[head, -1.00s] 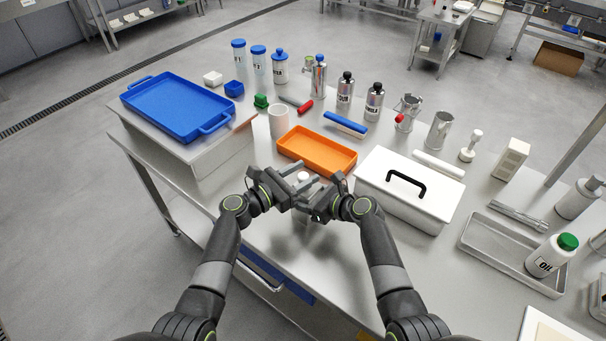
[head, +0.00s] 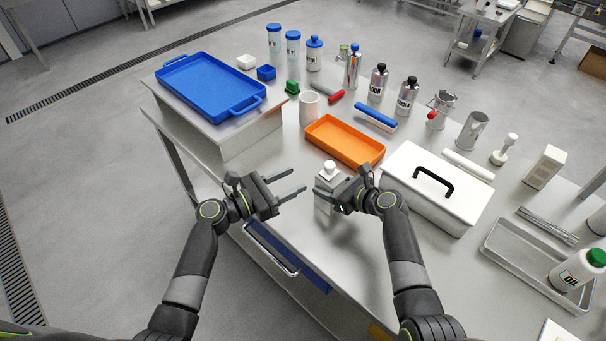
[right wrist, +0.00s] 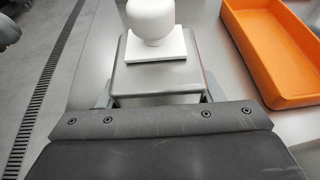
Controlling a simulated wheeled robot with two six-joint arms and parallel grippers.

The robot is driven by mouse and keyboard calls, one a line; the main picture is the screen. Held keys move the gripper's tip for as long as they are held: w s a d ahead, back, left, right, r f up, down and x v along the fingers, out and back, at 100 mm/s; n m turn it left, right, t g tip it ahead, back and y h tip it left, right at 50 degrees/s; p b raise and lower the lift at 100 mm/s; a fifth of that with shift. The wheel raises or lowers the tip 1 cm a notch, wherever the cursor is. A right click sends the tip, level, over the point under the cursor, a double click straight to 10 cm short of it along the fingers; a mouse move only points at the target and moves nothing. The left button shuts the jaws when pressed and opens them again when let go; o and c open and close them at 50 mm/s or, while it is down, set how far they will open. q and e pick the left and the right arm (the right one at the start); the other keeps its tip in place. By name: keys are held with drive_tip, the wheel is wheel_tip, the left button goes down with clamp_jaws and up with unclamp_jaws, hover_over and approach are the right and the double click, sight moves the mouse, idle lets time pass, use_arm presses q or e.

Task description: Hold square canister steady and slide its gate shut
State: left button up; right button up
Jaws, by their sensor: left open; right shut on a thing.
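The square canister (head: 321,203) is a grey metal box standing on the table in front of the orange tray. A white square plate with a rounded white knob (head: 329,168) sits on its top. In the right wrist view the canister's flat top (right wrist: 157,78) lies just beyond my gripper, with the white knob (right wrist: 151,18) above it. I cannot tell whether its gate is fully shut. My right gripper (head: 326,192) is shut on the canister, from its right side. My left gripper (head: 302,182) is open and empty, apart from the canister on its left, fingers pointing at it.
The orange tray (head: 318,137) lies just behind the canister. A white lidded box (head: 410,205) with a black handle is close to the right arm. A white cup (head: 309,105), bottles and metal jugs stand farther back. A blue tray (head: 165,77) rests on a raised stand at left.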

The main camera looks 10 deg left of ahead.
drive_tip(key=shift+f, duration=0.1)
idle(0.3)
drive_tip(key=o, duration=1.3)
